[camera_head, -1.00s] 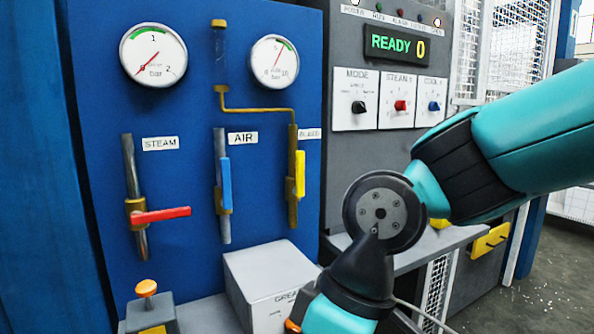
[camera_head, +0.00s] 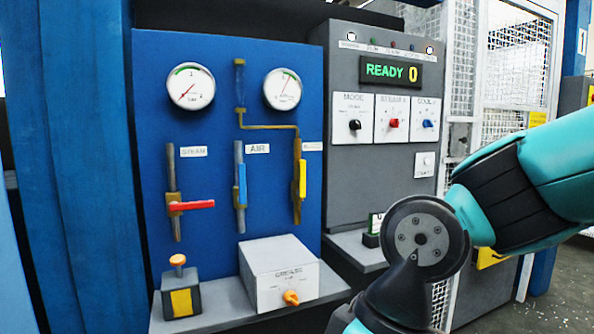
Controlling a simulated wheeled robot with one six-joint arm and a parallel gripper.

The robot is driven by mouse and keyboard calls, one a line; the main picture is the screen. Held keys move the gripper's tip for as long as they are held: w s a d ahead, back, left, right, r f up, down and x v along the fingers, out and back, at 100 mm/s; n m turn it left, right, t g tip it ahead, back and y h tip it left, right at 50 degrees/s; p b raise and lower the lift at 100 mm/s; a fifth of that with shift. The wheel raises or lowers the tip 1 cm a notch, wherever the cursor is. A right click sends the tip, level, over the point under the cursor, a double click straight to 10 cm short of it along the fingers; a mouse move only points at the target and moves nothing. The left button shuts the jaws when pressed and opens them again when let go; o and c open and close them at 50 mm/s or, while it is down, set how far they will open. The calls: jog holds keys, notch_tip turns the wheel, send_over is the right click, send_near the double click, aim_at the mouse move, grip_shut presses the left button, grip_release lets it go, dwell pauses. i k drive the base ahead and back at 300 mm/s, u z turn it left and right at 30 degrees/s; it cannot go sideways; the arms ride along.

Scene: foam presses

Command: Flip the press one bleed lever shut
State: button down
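The bleed lever is a yellow handle (camera_head: 303,180) on a brass pipe at the right of the blue panel (camera_head: 215,245). It stands upright, in line with its pipe. Its label (camera_head: 312,146) is too small to read now. My arm is at the lower right, apart from the lever, and its gripper is out of the frame.
A red steam lever (camera_head: 192,205) lies across its pipe, and a blue air lever (camera_head: 242,184) stands upright. Below are a grey grease box (camera_head: 285,268) and a yellow-fronted box (camera_head: 181,301) with an orange knob. A control panel reading READY 0 (camera_head: 391,72) stands right of the panel.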

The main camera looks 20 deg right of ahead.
aim_at(301, 192)
jog(key=u, duration=0.3)
jog(key=i, duration=1.25)
jog(key=z, duration=0.3)
